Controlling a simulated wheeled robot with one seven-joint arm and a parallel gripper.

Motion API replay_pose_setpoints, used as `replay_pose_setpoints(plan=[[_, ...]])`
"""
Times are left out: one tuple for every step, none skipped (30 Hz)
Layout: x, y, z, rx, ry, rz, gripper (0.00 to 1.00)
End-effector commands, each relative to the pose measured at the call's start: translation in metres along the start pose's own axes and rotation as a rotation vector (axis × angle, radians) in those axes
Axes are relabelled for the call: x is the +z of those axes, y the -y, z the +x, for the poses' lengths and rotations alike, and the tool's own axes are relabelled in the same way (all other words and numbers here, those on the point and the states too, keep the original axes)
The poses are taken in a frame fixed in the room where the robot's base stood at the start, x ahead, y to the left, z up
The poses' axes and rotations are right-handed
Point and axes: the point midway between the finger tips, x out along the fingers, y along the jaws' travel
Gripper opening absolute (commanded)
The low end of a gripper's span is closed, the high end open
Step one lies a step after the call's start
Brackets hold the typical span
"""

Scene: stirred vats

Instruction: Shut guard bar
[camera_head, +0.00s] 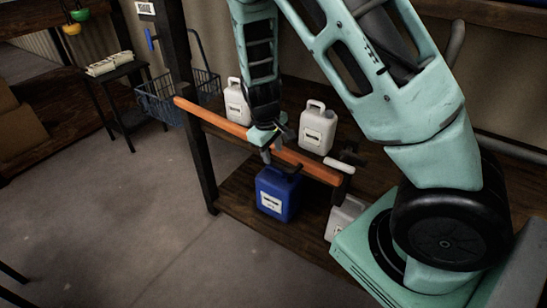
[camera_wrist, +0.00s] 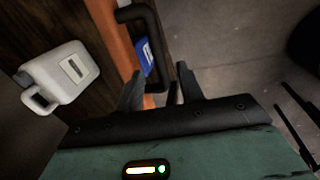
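The orange guard bar (camera_head: 215,120) runs across the front of the wooden shelf, from beyond the left post to a dark bracket (camera_head: 346,174) at the right. It also shows in the wrist view (camera_wrist: 107,22). I cannot tell whether its left end touches the post. A black U-shaped handle (camera_head: 287,170) sticks out from the bar; it is close in front of my fingers in the wrist view (camera_wrist: 154,32). My gripper (camera_head: 270,152) is at the bar by this handle. Its fingers (camera_wrist: 160,92) are apart. I cannot tell whether the handle's lower leg lies between them.
White jugs (camera_head: 318,127) (camera_head: 237,102) stand behind the bar. A blue jug (camera_head: 276,193) and a pale jug (camera_head: 343,217) stand on the lower shelf. A wire basket (camera_head: 165,98) is left of the post (camera_head: 200,165). The floor in front is clear.

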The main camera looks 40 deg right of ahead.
Motion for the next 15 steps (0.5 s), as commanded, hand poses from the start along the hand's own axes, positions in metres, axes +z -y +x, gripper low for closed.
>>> replay_pose_setpoints(plan=[[0.001,-0.001,0.009,-0.001,0.003,0.002,0.38],[0.001,0.0,0.013,-0.001,0.004,0.001,0.38],[0.001,-0.001,0.018,0.0,0.002,0.002,0.38],[0.001,-0.001,0.022,0.0,0.002,0.001,0.38],[0.001,0.0,0.025,-0.001,0.002,0.0,0.38],[0.0,0.0,0.028,-0.001,0.001,0.0,0.38],[0.0,0.0,0.03,0.0,0.001,0.001,0.38],[0.0,0.0,0.032,0.0,0.001,0.001,0.38],[0.0,0.0,0.034,0.0,0.001,0.0,0.38],[0.0,0.0,0.035,-0.001,0.001,0.0,0.38],[0.0,0.0,0.035,-0.001,0.0,0.0,0.38],[0.0,0.0,0.036,-0.001,0.0,0.0,0.38],[0.0,0.0,0.036,-0.001,0.0,-0.001,0.38],[0.0,0.0,0.036,-0.001,0.0,-0.001,0.38],[0.0,0.0,0.036,-0.001,-0.001,-0.001,0.38]])
